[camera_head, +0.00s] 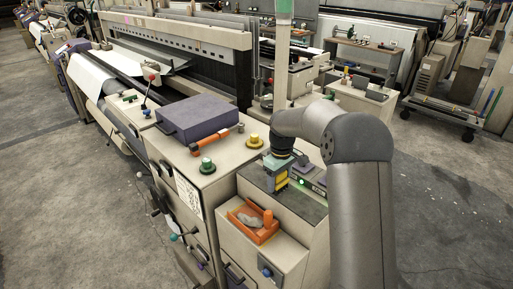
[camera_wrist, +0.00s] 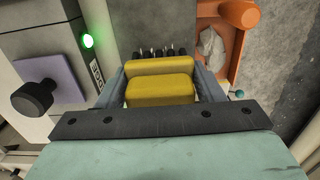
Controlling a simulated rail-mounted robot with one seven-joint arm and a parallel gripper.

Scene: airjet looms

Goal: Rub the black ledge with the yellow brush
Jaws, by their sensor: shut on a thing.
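My gripper (camera_wrist: 160,88) is shut on the yellow brush (camera_wrist: 160,90), with a finger on each side of its block. Dark bristle tips show just past the block in the wrist view. In the head view the brush (camera_head: 282,185) is a small yellow patch under my gripper (camera_head: 277,176), partly hidden by it. The black ledge (camera_head: 305,205) is the dark top of the low cabinet, and the brush is over or at its left part. The ledge (camera_wrist: 155,22) also shows beyond the bristles in the wrist view. I cannot tell whether the bristles touch it.
An orange tray (camera_head: 254,236) with a grey lump stands on the lower shelf in front of the ledge. A green-lit box (camera_head: 302,182) is close at the gripper's right. Green (camera_head: 207,166) and yellow (camera_head: 254,141) knobs and an orange-handled tool (camera_head: 210,141) are on the loom top.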

